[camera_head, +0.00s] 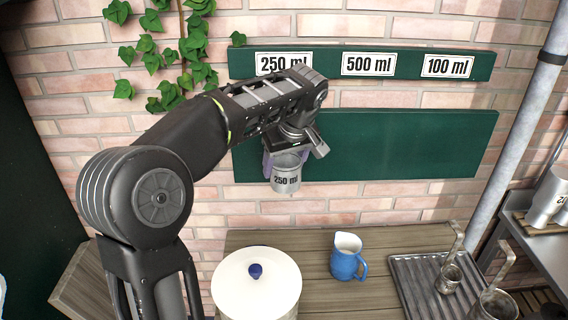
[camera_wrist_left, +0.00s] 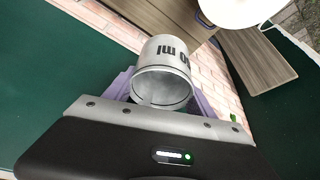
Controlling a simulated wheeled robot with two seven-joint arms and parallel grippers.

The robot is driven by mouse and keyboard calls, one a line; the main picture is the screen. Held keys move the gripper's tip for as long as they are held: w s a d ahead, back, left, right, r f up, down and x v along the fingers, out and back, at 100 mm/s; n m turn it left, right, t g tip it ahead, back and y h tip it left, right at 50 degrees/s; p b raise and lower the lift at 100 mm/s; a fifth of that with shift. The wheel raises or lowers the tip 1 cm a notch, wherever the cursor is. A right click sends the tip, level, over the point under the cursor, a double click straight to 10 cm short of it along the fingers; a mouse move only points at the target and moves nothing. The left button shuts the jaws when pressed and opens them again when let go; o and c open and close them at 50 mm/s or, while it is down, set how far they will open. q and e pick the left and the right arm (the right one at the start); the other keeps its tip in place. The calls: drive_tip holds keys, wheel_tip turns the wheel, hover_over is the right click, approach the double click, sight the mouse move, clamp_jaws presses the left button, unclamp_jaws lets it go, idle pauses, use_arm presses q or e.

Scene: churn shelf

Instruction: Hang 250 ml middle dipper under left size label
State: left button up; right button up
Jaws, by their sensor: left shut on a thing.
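My left gripper (camera_head: 285,158) is shut on a grey metal dipper (camera_head: 286,181) marked "250 ml". It holds the dipper in front of the lower green board (camera_head: 410,145), below the left size label "250 ml" (camera_head: 284,63). In the left wrist view the dipper cup (camera_wrist_left: 163,75) sits between the purple fingers of the gripper (camera_wrist_left: 165,95), its open mouth facing the camera. The dipper's handle and any hook on the board behind my arm are hidden. Two more dippers, a small one (camera_head: 449,281) and a larger one (camera_head: 494,305), stand at the right. My right gripper is not in view.
The upper green board also carries the labels "500 ml" (camera_head: 368,64) and "100 ml" (camera_head: 447,66). Below are a white round lid (camera_head: 257,290) with a blue knob, a blue jug (camera_head: 346,262) and a ribbed tray (camera_head: 412,283). A grey pipe (camera_head: 520,130) rises at the right.

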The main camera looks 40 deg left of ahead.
sight(283, 180)
use_arm(q)
drive_tip(key=shift+s+b+x, duration=0.15)
drive_tip(key=shift+b+x, duration=0.15)
drive_tip(key=shift+x, duration=0.4)
drive_tip(key=shift+s+b+x, duration=0.15)
drive_tip(key=shift+b+x, duration=0.15)
drive_tip(key=shift+x, duration=0.35)
idle(0.7)
drive_tip(key=o, duration=1.5)
drive_tip(key=shift+f, duration=0.15)
drive_tip(key=shift+c, duration=0.2)
drive_tip(key=shift+o, duration=1.3)
drive_tip(key=shift+s+d, duration=0.1)
drive_tip(key=shift+s+d+f+b, duration=0.2)
drive_tip(key=shift+f+b, duration=0.05)
drive_tip(key=shift+b, duration=0.3)
drive_tip(key=shift+s+d+b, duration=0.2)
drive_tip(key=shift+d+b, duration=0.1)
drive_tip(key=shift+b, duration=0.1)
drive_tip(key=shift+s+d+r, duration=0.15)
drive_tip(key=shift+s+d, duration=0.3)
drive_tip(key=shift+s, duration=0.05)
drive_tip(key=shift+s+d+r+b, duration=0.1)
drive_tip(key=shift+s+d+b, duration=0.6)
drive_tip(key=shift+s, duration=0.15)
drive_tip(key=shift+s+d+b, duration=0.6)
drive_tip(key=shift+s+b, duration=0.05)
drive_tip(key=shift+s, duration=0.2)
